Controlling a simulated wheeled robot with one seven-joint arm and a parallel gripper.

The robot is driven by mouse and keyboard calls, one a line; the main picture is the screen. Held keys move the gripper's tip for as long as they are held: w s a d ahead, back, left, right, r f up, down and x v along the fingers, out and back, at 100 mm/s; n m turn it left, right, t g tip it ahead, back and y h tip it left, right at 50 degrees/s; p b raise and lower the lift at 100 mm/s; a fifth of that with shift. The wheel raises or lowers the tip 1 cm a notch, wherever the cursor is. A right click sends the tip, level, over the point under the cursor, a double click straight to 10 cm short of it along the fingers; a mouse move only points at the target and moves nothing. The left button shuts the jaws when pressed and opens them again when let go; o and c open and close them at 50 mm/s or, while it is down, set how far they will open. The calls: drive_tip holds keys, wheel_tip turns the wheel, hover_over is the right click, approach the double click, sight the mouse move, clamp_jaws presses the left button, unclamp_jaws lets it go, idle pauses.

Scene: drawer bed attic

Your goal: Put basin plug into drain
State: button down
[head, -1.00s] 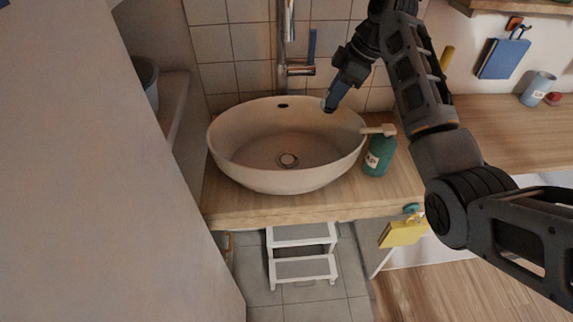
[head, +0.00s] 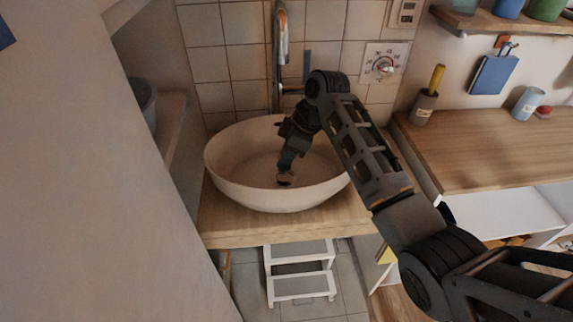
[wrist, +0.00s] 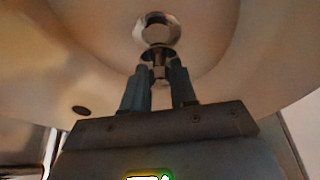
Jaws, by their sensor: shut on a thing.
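The oval basin (head: 230,180) stands on the wooden counter, and it fills most of the wrist view (wrist: 70,50). My gripper (head: 285,172) reaches down into the basin near its bottom. In the wrist view my gripper (wrist: 159,82) is shut on the small metal basin plug (wrist: 158,56), gripping it by its stem between the fingertips. The round metal drain (wrist: 157,28) shows just beyond the plug, slightly overlapped by it. I cannot tell whether plug and drain touch. In the head view the gripper covers most of the drain area.
The tap (head: 278,60) rises behind the basin. A dark overflow hole (wrist: 81,109) shows in the basin wall. A white step stool (head: 300,272) stands below the counter. A wooden worktop (head: 480,140) lies to the right.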

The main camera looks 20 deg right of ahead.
drive_tip(key=shift+f, duration=2)
drive_tip(key=c, duration=0.9)
unclamp_jaws()
drive_tip(key=v, duration=1.2)
